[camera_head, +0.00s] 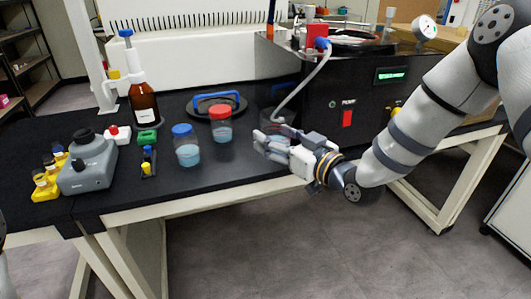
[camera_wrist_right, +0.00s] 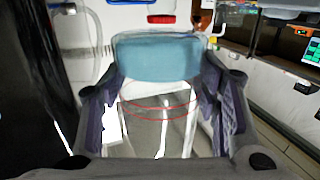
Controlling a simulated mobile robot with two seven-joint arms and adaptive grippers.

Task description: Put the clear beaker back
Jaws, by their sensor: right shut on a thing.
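The clear beaker (camera_wrist_right: 158,62) is between the fingers of my right gripper (camera_wrist_right: 155,100) in the right wrist view. It has a pale blue band toward its far end and thin red rings nearer my palm. In the head view my right gripper (camera_head: 268,141) is over the front part of the black bench, shut on the beaker (camera_head: 277,119), whose faint dark outline shows behind the fingers. I cannot tell whether its base touches the bench. My left gripper is not in view.
A red-lidded jar (camera_head: 221,125) and a blue-lidded jar (camera_head: 187,147) stand left of my right gripper. A black freeze-dryer unit (camera_head: 350,95) with a white hose (camera_head: 303,85) is close behind it. A brown bottle (camera_head: 144,103) and grey device (camera_head: 87,165) stand farther left.

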